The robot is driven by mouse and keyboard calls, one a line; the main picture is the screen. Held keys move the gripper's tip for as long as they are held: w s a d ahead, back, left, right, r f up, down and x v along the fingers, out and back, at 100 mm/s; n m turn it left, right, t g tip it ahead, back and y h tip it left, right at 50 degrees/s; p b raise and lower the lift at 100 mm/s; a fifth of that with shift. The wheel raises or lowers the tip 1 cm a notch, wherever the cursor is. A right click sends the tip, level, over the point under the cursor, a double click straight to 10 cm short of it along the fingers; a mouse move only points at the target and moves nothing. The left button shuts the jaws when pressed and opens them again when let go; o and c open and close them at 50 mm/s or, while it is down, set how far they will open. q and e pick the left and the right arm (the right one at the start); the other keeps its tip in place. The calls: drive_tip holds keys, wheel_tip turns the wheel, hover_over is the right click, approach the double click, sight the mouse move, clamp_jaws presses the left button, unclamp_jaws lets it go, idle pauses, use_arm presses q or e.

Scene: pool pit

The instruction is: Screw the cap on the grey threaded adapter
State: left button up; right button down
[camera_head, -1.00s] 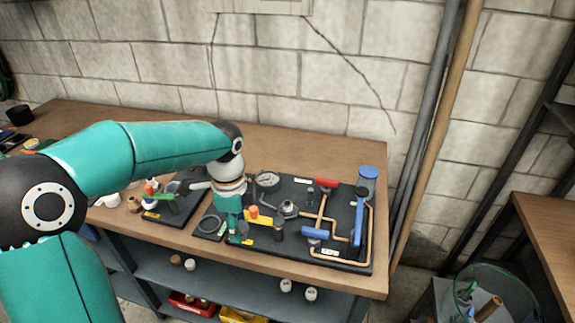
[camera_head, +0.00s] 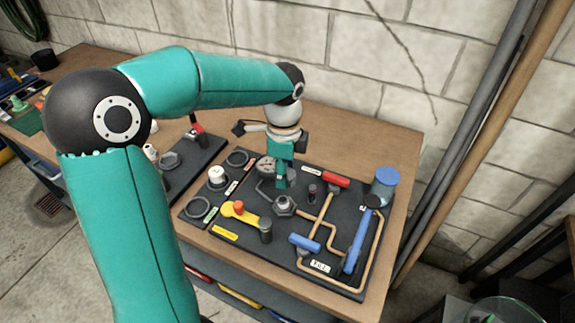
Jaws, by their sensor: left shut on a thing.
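My left gripper (camera_head: 283,182) points down over the black pipe board (camera_head: 262,238), in front of the gauge. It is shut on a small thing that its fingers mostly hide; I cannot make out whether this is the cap. A grey hex fitting (camera_head: 284,205), which looks like the threaded adapter, stands on the board just below the fingertips in the picture. I cannot tell how much height separates them. No loose cap is clear to see elsewhere. My right gripper is not in view.
A pressure gauge (camera_head: 266,167) is partly behind the gripper. A yellow lever (camera_head: 240,213), red handle (camera_head: 335,179), blue handles (camera_head: 357,242) and copper pipes surround the fitting. A blue-lidded jar (camera_head: 382,188) stands at the right. The wooden bench (camera_head: 350,135) behind is clear.

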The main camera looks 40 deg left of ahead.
sight(281, 200)
use_arm(q)
drive_tip(key=shift+s+a+f+b, duration=0.1)
drive_tip(key=shift+s+f+b, duration=0.15)
drive_tip(key=shift+f+b, duration=0.95)
drive_tip(key=shift+f, duration=0.5)
drive_tip(key=shift+s+a+f+b, duration=0.1)
drive_tip(key=shift+a+f+b, duration=0.05)
drive_tip(key=shift+f+b, duration=0.15)
drive_tip(key=shift+f, duration=0.25)
drive_tip(key=shift+f+b, duration=0.45)
drive_tip(key=shift+b, duration=0.1)
drive_tip(key=shift+f+b, duration=0.5)
drive_tip(key=shift+f, duration=0.2)
drive_tip(key=shift+s+f, duration=0.1)
drive_tip(key=shift+f, duration=0.25)
drive_tip(key=c, duration=0.3)
drive_tip(key=shift+c, duration=0.2)
